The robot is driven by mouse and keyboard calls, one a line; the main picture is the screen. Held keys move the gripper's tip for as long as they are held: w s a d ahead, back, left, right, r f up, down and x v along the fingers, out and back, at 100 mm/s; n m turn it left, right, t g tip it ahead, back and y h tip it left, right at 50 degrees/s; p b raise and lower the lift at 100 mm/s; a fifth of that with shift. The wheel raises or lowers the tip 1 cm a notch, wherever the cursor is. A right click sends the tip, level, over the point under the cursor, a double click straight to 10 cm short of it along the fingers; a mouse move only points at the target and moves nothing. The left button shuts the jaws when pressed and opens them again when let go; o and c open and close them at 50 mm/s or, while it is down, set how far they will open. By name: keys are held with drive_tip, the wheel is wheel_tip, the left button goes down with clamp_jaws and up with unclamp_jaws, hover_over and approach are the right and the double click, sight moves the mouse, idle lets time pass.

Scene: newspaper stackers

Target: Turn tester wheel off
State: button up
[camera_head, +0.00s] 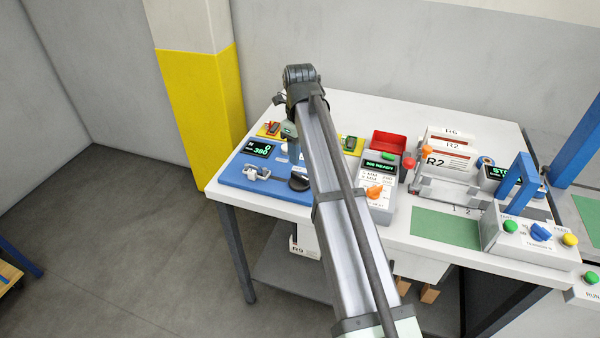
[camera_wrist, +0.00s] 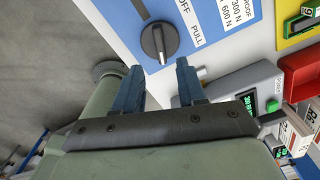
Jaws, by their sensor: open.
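The tester wheel is a round black knob (camera_wrist: 160,42) with a raised ridge, on the blue and white tester panel in the wrist view. OFF and PULL are printed near it, with 600 N and 300 N farther right. The ridge runs roughly up and down in that picture; I cannot tell surely which label it points to. The wheel also shows in the head view (camera_head: 299,184), at the tester's front edge beside my arm. My gripper (camera_wrist: 160,66) is open and empty, its blue fingers on either side below the wheel in the wrist picture.
The blue tester base (camera_head: 232,178) carries a display (camera_head: 260,149) and a metal clamp (camera_head: 257,172). To the right stand a grey box with an orange knob (camera_head: 375,191), a red bin (camera_head: 388,143) and a green mat (camera_head: 440,227). My arm covers part of the tester in the head view.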

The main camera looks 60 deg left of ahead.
sight(300, 175)
wheel_tip(300, 175, down, 8)
idle(0.4)
drive_tip(key=shift+c, duration=0.4)
clamp_jaws()
